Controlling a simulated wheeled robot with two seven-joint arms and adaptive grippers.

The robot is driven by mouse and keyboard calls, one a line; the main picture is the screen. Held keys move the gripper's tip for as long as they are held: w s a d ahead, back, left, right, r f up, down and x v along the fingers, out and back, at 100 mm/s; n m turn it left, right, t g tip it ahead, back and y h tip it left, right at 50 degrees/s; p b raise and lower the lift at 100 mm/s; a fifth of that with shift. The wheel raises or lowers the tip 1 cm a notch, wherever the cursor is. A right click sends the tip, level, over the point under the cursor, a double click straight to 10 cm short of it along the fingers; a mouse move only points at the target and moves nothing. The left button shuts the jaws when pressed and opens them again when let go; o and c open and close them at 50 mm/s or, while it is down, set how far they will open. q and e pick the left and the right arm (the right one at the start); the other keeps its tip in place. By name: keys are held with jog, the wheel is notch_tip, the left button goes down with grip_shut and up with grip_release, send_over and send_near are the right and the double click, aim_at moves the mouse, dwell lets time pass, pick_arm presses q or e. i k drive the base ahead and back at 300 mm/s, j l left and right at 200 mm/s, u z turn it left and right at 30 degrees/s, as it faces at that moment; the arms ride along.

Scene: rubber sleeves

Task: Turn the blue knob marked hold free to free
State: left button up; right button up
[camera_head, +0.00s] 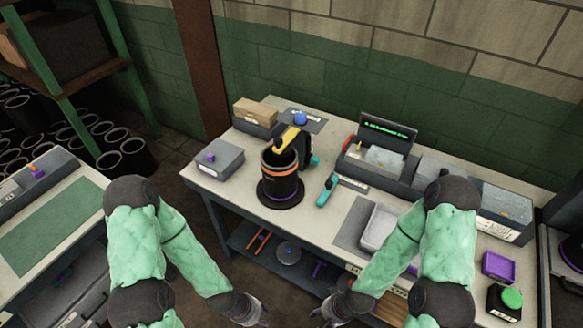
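The blue knob (300,118) is a small round cap on a dark plate (313,126) at the back left of the workbench. Any marking by it is too small to read, and I cannot tell which way the knob is set. My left gripper (258,312) hangs low in front of the bench, far from the knob. My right gripper (327,314) is also low, at the front edge of the view. Both grippers are small and partly cut off, so their finger opening is unclear. Neither touches the knob.
A black cylinder with an orange band (280,178) and a yellow-topped device (287,139) stand in front of the knob. A cardboard box (255,112) is left of it. A teal-handled tool (327,190) lies mid-bench. A small screen (388,128) stands right of the knob.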

aim_at(301, 118)
jog(key=i+l+u, duration=0.1)
jog(key=u, duration=0.3)
jog(key=l+u, duration=0.3)
jog(key=u, duration=0.15)
jog(key=l+u, duration=0.25)
jog(key=u, duration=0.15)
jog(key=i+l, duration=0.05)
